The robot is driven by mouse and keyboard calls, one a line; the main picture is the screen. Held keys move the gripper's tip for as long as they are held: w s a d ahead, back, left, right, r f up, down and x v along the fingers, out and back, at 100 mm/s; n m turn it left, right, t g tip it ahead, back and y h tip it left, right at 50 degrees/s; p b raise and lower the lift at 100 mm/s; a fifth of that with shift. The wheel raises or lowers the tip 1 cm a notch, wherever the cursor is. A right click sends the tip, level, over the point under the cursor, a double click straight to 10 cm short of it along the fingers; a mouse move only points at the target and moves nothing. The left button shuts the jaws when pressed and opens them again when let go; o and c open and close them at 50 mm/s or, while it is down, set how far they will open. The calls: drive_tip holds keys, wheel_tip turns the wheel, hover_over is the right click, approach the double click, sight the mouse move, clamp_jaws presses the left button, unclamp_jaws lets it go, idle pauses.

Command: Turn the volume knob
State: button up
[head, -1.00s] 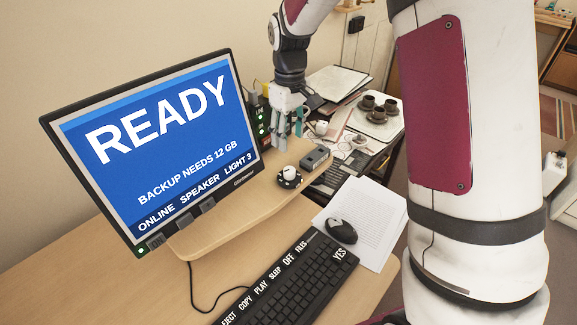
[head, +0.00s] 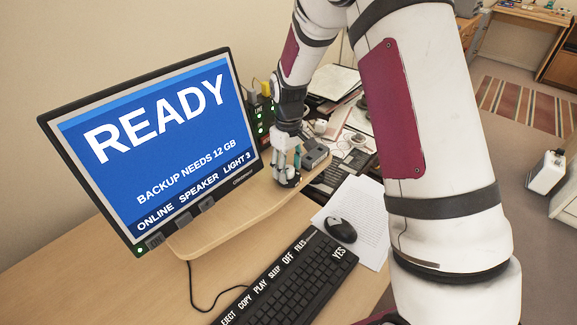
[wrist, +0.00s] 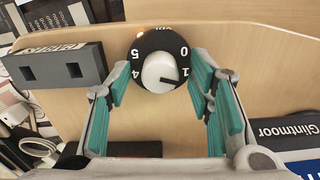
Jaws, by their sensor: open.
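The volume knob is a white cap (wrist: 160,72) on a round black dial (wrist: 146,46) marked with white numerals. In the wrist view its dark pointer line faces right, toward the 1. My gripper (wrist: 165,88) is open, with one teal-padded finger on each side of the knob; I cannot tell whether either pad touches it. In the head view my gripper (head: 286,180) points down over the dial on the wooden monitor shelf and hides most of the knob. The monitor (head: 165,140) reads READY, with ONLINE, SPEAKER and LIGHT 3 along the bottom.
A grey box with two square holes (wrist: 62,68) stands beside the dial. The keyboard (head: 295,275) and mouse (head: 341,230) lie in front of the shelf (head: 225,225). A black unit with green lights (head: 262,115) stands behind my gripper.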

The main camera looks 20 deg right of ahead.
clamp_jaws()
drive_tip(key=shift+m, duration=0.3)
drive_tip(key=m, duration=0.4)
drive_tip(key=shift+m, duration=0.3)
drive_tip(key=m, duration=0.4)
drive_tip(key=shift+m, duration=0.3)
drive_tip(key=m, duration=0.4)
drive_tip(key=shift+m+p, duration=0.65)
drive_tip(key=shift+m, duration=1.85)
